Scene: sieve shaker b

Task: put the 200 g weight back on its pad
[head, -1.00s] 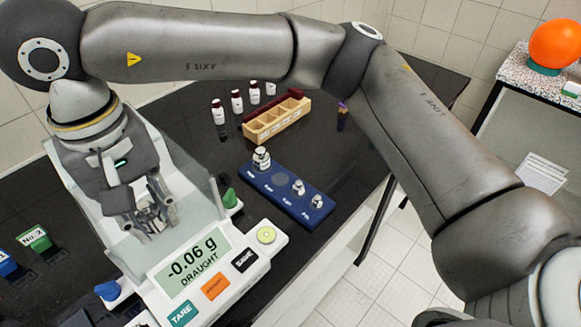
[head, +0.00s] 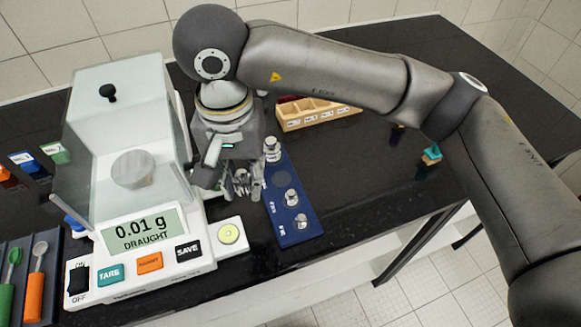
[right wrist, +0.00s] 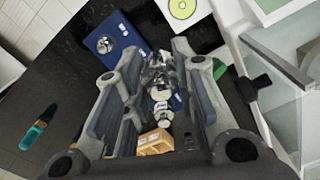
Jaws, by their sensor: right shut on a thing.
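My right gripper (head: 242,188) is shut on the 200 g weight, a shiny metal piece mostly hidden between the fingers; the weight shows in the right wrist view (right wrist: 158,70). It is held just left of the blue weight tray (head: 287,238), beside the bare round pad (head: 282,178). A larger weight (head: 272,150) stands at the tray's far end. A smaller weight (head: 291,197) and the smallest weight (head: 301,221) stand on the nearer pads. My left gripper is not in view.
The balance (head: 200,262) stands left of the gripper, its glass shield (head: 110,120) close to my arm. A wooden rack (head: 300,120) is behind the tray.

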